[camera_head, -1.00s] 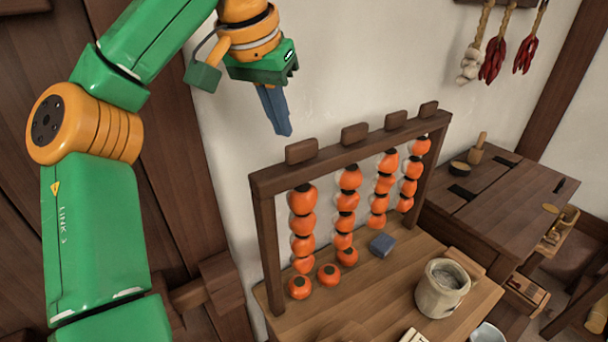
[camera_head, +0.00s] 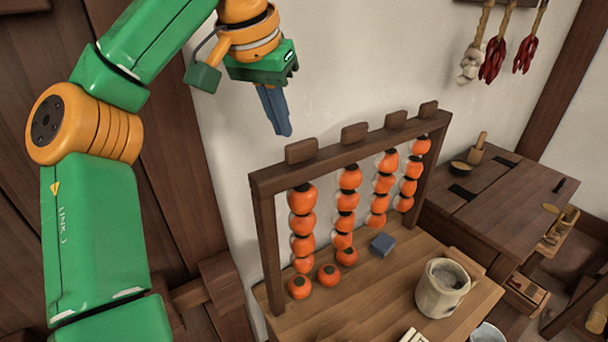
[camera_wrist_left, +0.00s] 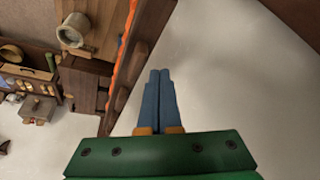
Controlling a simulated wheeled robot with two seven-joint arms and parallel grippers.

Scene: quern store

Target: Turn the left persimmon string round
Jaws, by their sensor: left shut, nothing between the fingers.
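The left persimmon string (camera_head: 302,225) hangs from the top bar of a dark wooden rack (camera_head: 350,153), below the leftmost wooden tab (camera_head: 301,151). Its orange fruits have pale patches on their left sides. My left gripper (camera_head: 284,133) is above and behind the rack's left end, against the pale wall in the picture. Its blue fingers are shut and empty, pointing down, clear of the string and the tab. In the left wrist view the shut fingers (camera_wrist_left: 160,75) also show, with the rack's wood and some orange at their left. My right gripper is not in view.
Three more persimmon strings hang to the right, each below its own tab. Loose persimmons (camera_head: 328,275), a blue-grey block (camera_head: 382,245) and a stoneware jar (camera_head: 442,288) stand on the table (camera_head: 365,285). Dried chillies (camera_head: 492,60) hang on the wall at the upper right.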

